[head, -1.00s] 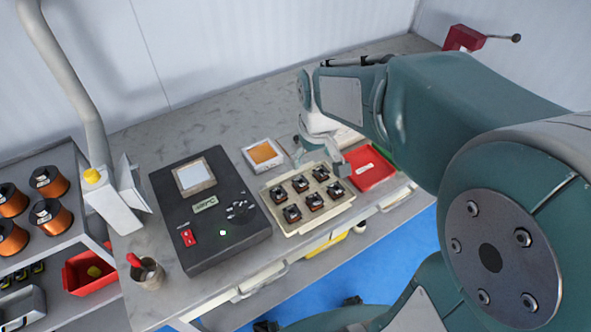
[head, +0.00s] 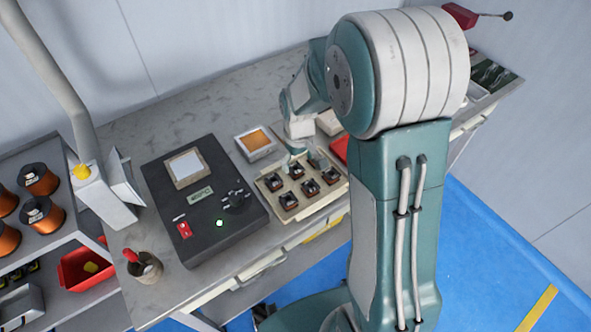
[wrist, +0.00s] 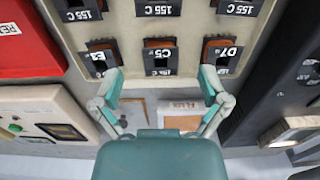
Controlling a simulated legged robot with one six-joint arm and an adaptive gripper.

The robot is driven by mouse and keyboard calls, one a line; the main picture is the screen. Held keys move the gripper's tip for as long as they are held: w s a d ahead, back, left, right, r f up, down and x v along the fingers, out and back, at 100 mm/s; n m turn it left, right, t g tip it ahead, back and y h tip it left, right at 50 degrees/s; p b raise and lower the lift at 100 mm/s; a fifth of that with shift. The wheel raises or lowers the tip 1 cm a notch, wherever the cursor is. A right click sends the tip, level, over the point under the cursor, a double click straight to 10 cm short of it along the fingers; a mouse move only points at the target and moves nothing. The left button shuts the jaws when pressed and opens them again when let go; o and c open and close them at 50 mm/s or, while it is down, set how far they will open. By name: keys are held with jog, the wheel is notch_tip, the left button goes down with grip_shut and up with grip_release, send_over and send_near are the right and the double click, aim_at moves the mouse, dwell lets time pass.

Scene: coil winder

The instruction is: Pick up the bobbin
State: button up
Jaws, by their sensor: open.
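Several dark bobbins with orange windings sit upright in two rows in a beige tray (head: 313,208) on the bench. One bobbin (head: 289,201) is at its front left corner in the head view. My gripper (head: 306,160) is over the back row, where it partly hides the bobbins. In the wrist view my gripper (wrist: 161,77) is open and empty, with its fingers spread wide. The bobbin marked C5 (wrist: 160,56) lies just beyond the gap between the fingertips. The bobbin marked D7 (wrist: 220,54) is near the right fingertip, and another bobbin (wrist: 101,53) is near the left one.
A dark control box (head: 205,195) stands left of the tray. A white box with an orange top (head: 256,143) is behind it. A cup (head: 144,268) and copper spools (head: 41,215) are farther left.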

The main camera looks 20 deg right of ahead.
aim_at(298, 171)
notch_tip(298, 171, down, 4)
jog(key=shift+f, duration=0.1)
jog(key=c, duration=1.2)
jog(key=shift+c, duration=0.2)
jog(key=shift+w+r, duration=0.1)
jog(key=shift+r, duration=0.45)
jog(key=r, duration=0.2)
jog(key=shift+s+r, duration=0.2)
jog(key=shift+r, duration=0.1)
jog(key=s+r, duration=0.2)
jog(key=r, duration=0.1)
jog(key=s+r, duration=0.2)
jog(key=s, duration=0.1)
jog(key=shift+d+r, duration=0.1)
jog(key=shift+r, duration=0.3)
jog(key=s+r, duration=0.3)
jog(key=s, duration=0.5)
jog(key=shift+s+d+r, duration=0.2)
jog(key=shift+s+r, duration=0.05)
jog(key=shift+s, duration=0.15)
jog(key=shift+w, duration=0.1)
